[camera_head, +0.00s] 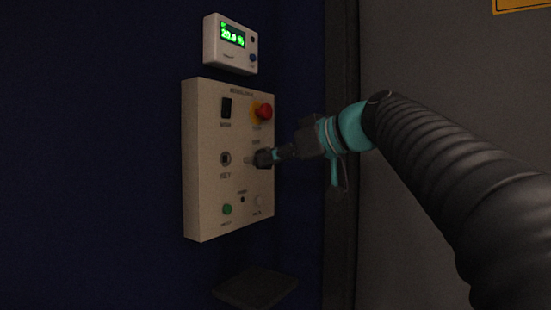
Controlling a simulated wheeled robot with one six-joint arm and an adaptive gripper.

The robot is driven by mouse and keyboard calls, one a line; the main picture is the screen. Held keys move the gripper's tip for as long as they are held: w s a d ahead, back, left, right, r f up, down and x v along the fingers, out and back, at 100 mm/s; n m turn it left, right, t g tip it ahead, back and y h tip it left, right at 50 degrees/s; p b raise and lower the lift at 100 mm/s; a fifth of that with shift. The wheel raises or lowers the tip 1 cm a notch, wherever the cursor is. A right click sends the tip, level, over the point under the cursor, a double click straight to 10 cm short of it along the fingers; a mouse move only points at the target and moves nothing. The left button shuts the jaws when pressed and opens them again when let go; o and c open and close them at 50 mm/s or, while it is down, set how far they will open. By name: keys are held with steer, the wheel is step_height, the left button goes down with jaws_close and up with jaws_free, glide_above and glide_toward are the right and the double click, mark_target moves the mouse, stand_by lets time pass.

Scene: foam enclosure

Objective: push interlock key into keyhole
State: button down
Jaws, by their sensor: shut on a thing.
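A pale control panel (205,190) is mounted on the dark blue wall. My gripper (261,158) reaches in from the right and is shut on a small light grey piece (249,160), which looks like the interlock key. Its tip points left, close to the panel's right half. I cannot tell whether it touches the panel. A round socket with a dark centre (225,158) sits at the panel's left middle, left of the key. Whether this socket or a spot behind the key is the keyhole cannot be told. My fingers hide most of the key.
A red knob on yellow (265,112) stands out just above my gripper. The panel also has a black switch (226,108), a green button (227,209) and a white button (259,201). A display box (215,45) hangs above. A dark shelf (255,289) juts out below.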

mark_target(254, 157)
steer(key=shift+w+a+p, duration=0.2)
steer(key=shift+w+a, duration=0.5)
steer(key=shift+a, duration=0.2)
steer(key=shift+w+a+p, duration=0.2)
steer(key=shift+w+a, duration=0.45)
steer(key=shift+a, duration=0.2)
steer(key=shift+w+a, duration=0.5)
steer(key=shift+a, duration=0.2)
steer(key=shift+w+a, duration=0.5)
steer(key=shift+a, duration=0.15)
stand_by(1.6)
steer(key=c, duration=1.2)
jaws_free()
steer(key=v, duration=1.2)
steer(key=shift+r, duration=0.1)
